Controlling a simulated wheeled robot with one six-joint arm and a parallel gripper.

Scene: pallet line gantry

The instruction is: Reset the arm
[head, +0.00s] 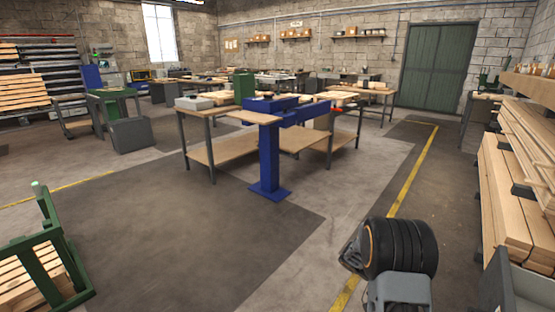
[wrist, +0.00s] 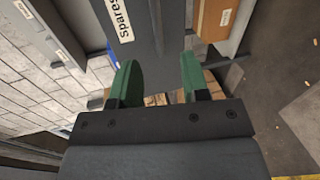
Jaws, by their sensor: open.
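My gripper (wrist: 160,85) shows in the wrist view with two green fingers spread apart. It is open, and nothing is held between the fingers. A grey surface with a white label reading "Spares" (wrist: 113,20) lies beyond the fingertips; I cannot tell the distance. In the head view part of my arm, a black ribbed joint on a grey link, rises at the lower right. The gripper itself does not show there.
Timber stacks (head: 505,190) line the right side. A blue post stand (head: 268,155) and a workbench (head: 215,150) stand mid-floor. A green frame (head: 45,250) is at lower left. Open floor (head: 190,235) lies between. A green door (head: 438,68) is at the back.

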